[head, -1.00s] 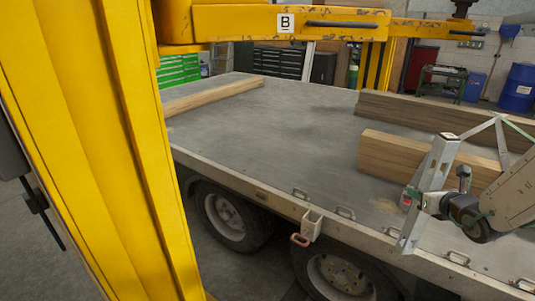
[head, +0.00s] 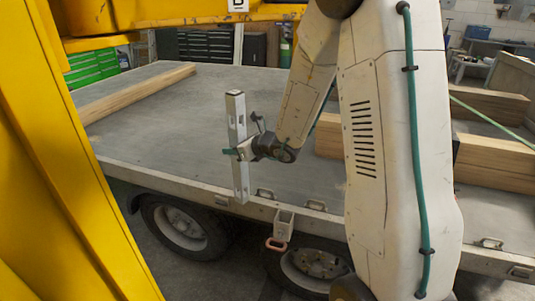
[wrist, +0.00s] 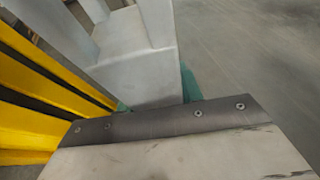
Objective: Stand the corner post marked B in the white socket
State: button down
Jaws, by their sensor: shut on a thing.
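A pale grey metal corner post (head: 236,115) stands nearly upright in the head view, held by my gripper (head: 240,151) at its middle. The gripper is shut on it, with teal pads at the post's sides. No letter on the post can be read. Its lower end shows against the trailer's side rail, left of and apart from the socket. The whitish socket (head: 284,222) is fixed to the outside of the rail, with a reddish loop beside its lower left. In the wrist view the post (wrist: 150,75) fills the upper middle; the socket is not visible there.
The trailer deck (head: 165,115) is mostly clear. Timber beams (head: 328,136) lie at right and another (head: 135,92) at back left. Wheels (head: 185,228) are below.

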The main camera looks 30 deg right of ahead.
jog(key=s+d+f+n+g+y, duration=0.1)
jog(key=s+d+n+g+y, duration=0.15)
jog(key=s+d, duration=0.85)
notch_tip(320, 180, down, 13)
jog(key=shift+w+a+n+t+y, duration=0.15)
jog(key=shift+w+n+t+y, duration=0.05)
jog(key=shift+n+t+y, duration=0.2)
dwell(0.7)
dwell(0.5)
jog(key=c, duration=0.8)
grip_release()
jog(key=shift+c, duration=0.2)
jog(key=shift+s, duration=0.1)
jog(key=v, duration=0.7)
jog(key=shift+s+d, duration=0.2)
jog(key=shift+d, duration=0.05)
